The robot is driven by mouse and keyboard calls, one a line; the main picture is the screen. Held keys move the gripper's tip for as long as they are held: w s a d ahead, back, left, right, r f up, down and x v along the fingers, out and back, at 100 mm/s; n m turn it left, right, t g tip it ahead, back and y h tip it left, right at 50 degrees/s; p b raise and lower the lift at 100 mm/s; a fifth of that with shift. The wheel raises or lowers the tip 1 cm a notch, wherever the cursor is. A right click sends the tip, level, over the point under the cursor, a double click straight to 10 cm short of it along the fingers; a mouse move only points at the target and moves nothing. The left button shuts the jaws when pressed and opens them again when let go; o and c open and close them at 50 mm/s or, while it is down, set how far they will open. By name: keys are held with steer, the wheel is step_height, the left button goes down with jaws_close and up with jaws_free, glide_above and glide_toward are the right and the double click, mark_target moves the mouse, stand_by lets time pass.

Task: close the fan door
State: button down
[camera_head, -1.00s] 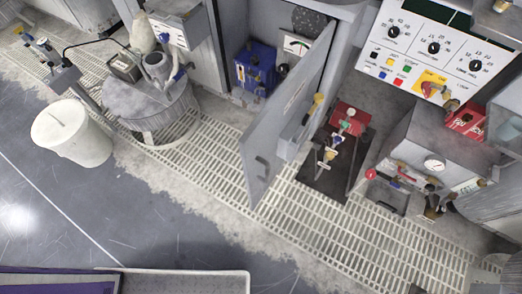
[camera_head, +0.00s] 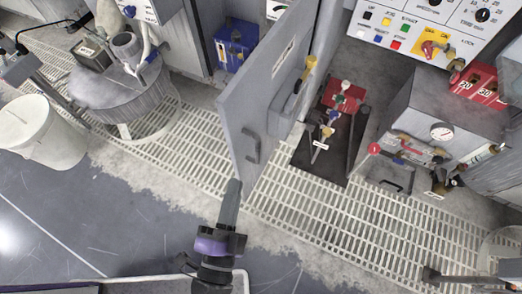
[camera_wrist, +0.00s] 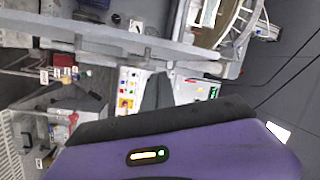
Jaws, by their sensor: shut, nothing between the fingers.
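The fan door (camera_head: 262,110) is a grey panel in the middle of the head view. It stands swung open from its cabinet, with a dark handle (camera_head: 251,146) low on its face. My gripper (camera_head: 232,187) comes up from the bottom of the head view, its fingers together and empty. Its tip shows at the door's lower left corner, below the handle. I cannot tell whether it touches the door.
A red valve unit (camera_head: 343,96) stands right of the door, and a control panel (camera_head: 425,30) is at upper right. A white bucket (camera_head: 40,135) and a round drum (camera_head: 125,90) are at left. Grating and clear floor lie in front.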

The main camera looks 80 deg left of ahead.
steer(key=s+a+f+m, duration=0.2)
steer(key=a+f+m, duration=0.1)
steer(key=f, duration=0.1)
steer(key=m+h, duration=0.1)
steer(key=m, duration=0.2)
glide_above(244, 152)
steer(key=d, duration=0.3)
step_height(244, 152, down, 2)
steer(key=shift+w+d+f, duration=0.15)
